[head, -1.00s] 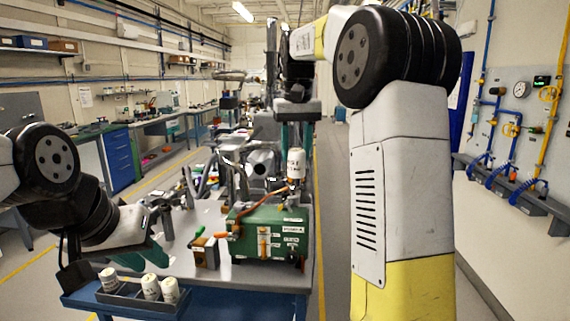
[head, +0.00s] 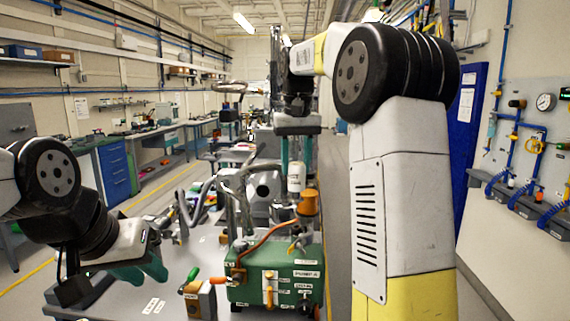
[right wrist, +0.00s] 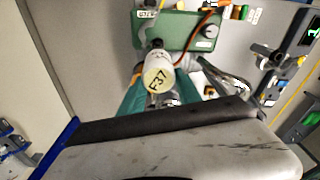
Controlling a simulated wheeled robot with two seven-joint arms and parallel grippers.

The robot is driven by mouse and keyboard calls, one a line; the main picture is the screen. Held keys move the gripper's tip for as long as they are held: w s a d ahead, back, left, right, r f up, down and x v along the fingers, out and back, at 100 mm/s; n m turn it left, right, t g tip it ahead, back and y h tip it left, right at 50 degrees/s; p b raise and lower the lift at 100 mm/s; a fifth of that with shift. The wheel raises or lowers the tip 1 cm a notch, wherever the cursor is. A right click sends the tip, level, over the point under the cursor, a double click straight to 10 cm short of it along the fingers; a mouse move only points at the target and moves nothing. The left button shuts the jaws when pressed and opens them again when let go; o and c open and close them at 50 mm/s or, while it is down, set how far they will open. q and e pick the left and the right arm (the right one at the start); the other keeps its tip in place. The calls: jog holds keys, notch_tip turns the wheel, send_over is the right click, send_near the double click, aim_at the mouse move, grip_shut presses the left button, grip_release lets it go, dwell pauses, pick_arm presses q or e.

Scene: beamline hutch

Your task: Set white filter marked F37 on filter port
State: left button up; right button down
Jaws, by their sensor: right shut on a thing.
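The white filter (head: 296,178) hangs upright below my right gripper (head: 296,157), whose teal fingers are shut on it. In the right wrist view the filter's end (right wrist: 158,78) reads F37. It is above the green box (head: 275,275), near an orange cylindrical fitting (head: 308,202) on a metal post. I cannot tell whether the filter touches anything below, and which fitting is the filter port is unclear. My left gripper (head: 140,268) is low at the left, its teal fingers apart and empty.
The grey cart top (head: 180,262) holds the box, with a small brown block with green and red handles (head: 200,298) beside it. Bent metal pipes (head: 235,200) stand behind. White labels (head: 153,305) lie on the cart's near part. A wall panel with gauges (head: 545,110) is far right.

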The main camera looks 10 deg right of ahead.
aim_at(296, 190)
jog(key=shift+f, duration=3.35)
jog(key=shift+f, duration=0.5)
jog(key=c, duration=0.8)
grip_release()
jog(key=shift+o, duration=0.2)
